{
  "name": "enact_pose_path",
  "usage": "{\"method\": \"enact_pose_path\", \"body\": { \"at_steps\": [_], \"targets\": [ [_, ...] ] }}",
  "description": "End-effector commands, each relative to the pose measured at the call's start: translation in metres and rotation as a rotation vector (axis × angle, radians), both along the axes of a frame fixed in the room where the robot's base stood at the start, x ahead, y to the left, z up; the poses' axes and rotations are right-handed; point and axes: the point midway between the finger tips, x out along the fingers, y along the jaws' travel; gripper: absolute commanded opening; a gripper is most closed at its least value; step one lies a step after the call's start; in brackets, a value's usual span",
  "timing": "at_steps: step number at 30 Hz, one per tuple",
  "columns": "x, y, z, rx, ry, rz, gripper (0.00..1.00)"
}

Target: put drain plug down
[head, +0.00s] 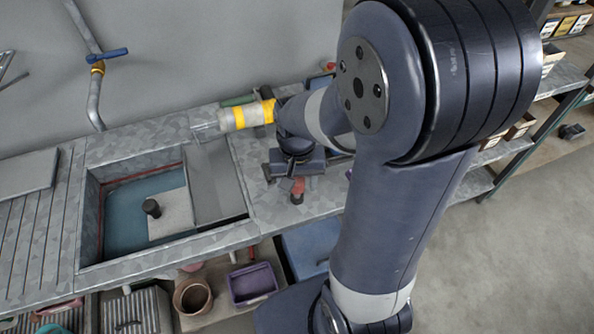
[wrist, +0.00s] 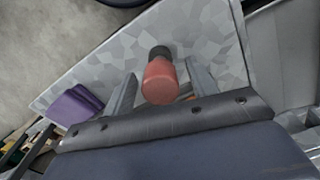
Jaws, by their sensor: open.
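The drain plug, which I take to be the red piece with a dark end (head: 297,187), stands on the grey metal countertop (head: 240,155) right of the sink. It also shows in the wrist view (wrist: 159,82), between the two fingers of my gripper (wrist: 161,84). The fingers are apart, one on each side, with a visible gap by the plug. Its dark end appears to rest on the countertop. In the head view my gripper (head: 294,176) is just above it, and my wrist partly hides the plug's top.
The sink (head: 90,215) holds bluish water and a short black cylinder (head: 151,208) on a pale block. A yellow-banded roll (head: 245,115) lies behind the plug. A purple item (wrist: 75,106) lies near the counter edge. A purple tub (head: 252,284) is on the shelf below.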

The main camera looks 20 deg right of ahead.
Motion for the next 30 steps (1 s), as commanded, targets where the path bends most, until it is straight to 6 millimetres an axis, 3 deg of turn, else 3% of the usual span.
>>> {"method": "enact_pose_path", "body": {
  "at_steps": [5,12,18,30],
  "targets": [
    [0.001,0.0,0.027,0.0,-0.007,0.0,0.55],
    [0.002,0.0,0.081,0.0,-0.007,0.0,0.55],
    [0.001,0.0,0.111,0.0,-0.004,0.0,0.55],
    [0.0,0.0,0.121,0.0,-0.001,0.0,0.55]
  ]
}}
